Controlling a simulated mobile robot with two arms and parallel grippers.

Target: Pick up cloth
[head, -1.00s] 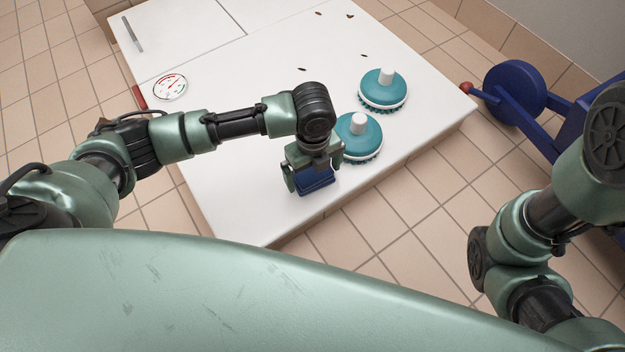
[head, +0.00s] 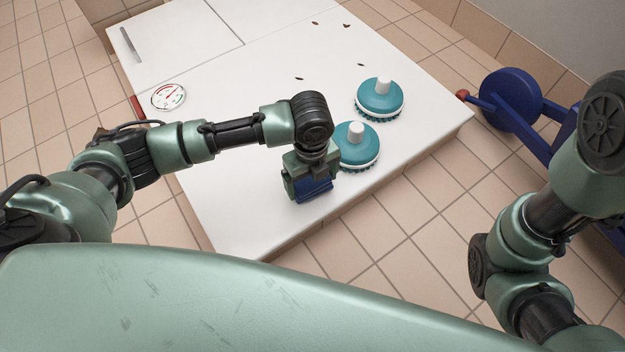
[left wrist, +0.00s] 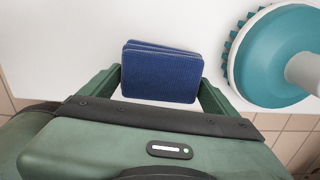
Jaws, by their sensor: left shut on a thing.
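The cloth (head: 314,190) is a dark blue folded pad on the white surface (head: 235,215), near its front edge. It also shows in the left wrist view (left wrist: 161,76), with its layers stacked and slightly offset. My left gripper (head: 310,186) points down over the cloth. In the left wrist view the fingers (left wrist: 160,88) stand on either side of the cloth and are shut on it. I cannot tell whether the cloth is clear of the surface. My right arm shows at the right, but its gripper is out of view.
Two teal round brushes with white handles stand close by: the nearer (head: 357,150) just right of my left gripper, the farther (head: 379,97) behind it. A dial gauge (head: 168,97) is at the left. Brown bits lie at the back. A blue wheeled frame (head: 510,100) stands right.

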